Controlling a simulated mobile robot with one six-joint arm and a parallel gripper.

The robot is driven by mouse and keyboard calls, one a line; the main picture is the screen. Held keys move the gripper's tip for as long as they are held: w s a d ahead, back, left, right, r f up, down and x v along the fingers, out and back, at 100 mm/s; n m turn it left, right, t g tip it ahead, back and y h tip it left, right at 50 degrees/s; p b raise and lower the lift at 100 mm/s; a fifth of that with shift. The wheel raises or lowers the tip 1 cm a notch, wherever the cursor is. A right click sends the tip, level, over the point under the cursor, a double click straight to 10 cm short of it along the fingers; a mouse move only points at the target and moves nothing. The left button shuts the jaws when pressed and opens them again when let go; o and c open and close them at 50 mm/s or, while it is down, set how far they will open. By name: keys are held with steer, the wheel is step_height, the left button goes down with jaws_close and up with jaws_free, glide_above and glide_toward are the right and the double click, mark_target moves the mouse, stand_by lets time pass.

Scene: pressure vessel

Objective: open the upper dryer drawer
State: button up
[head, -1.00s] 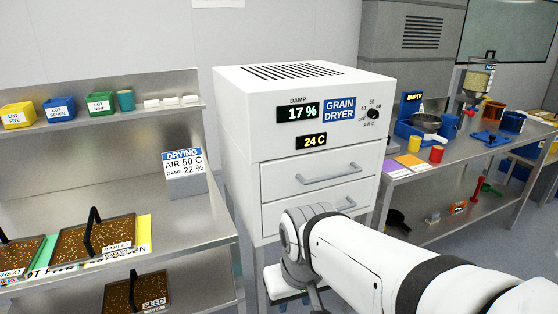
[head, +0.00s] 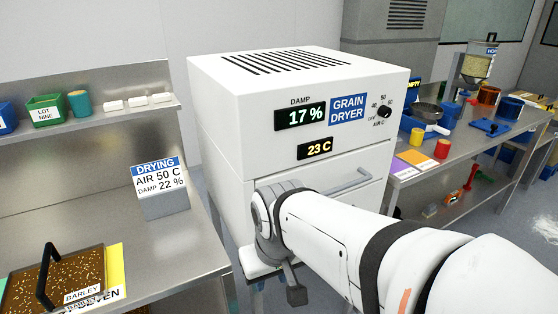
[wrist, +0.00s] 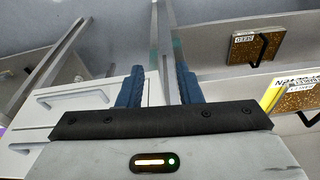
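The white grain dryer (head: 230,130) stands in the middle of the head view. Its upper drawer (head: 318,172) is shut and has a grey bar handle (head: 350,181); my arm covers part of its front. The lower drawer is mostly hidden behind my arm. The wrist view looks upside down, with two drawer handles at left: the upper drawer's handle (wrist: 30,147) and the lower drawer's handle (wrist: 72,97). My gripper (wrist: 160,88) has its two blue fingers apart with nothing between them. It is beside the drawer fronts, touching neither handle. In the head view its fingers are hidden.
A steel bench (head: 150,250) at left holds a drying sign (head: 160,187) and a barley tray (head: 60,280). A side table (head: 415,177) with cups and tools stands right of the dryer. In the wrist view, floor shows between dryer and bench.

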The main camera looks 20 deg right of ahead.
mark_target(348, 187)
steer(key=w+d+f+m+t+y+b, duration=0.2)
steer(key=w+d+m+t+y, duration=0.2)
steer(key=w+d+m+y, duration=0.55)
steer(key=w+d+r+m+t+h, duration=0.15)
steer(key=d+m+t+h, duration=0.3)
steer(key=d, duration=0.65)
steer(key=w+d+m+t+h, duration=0.25)
steer(key=d+t+h, duration=0.2)
steer(key=d, duration=0.65)
steer(key=shift+m+y, duration=0.25)
steer(key=shift+y, duration=0.2)
steer(key=x, duration=0.7)
steer(key=shift+p, duration=0.35)
steer(key=shift+s, duration=0.1)
jaws_close()
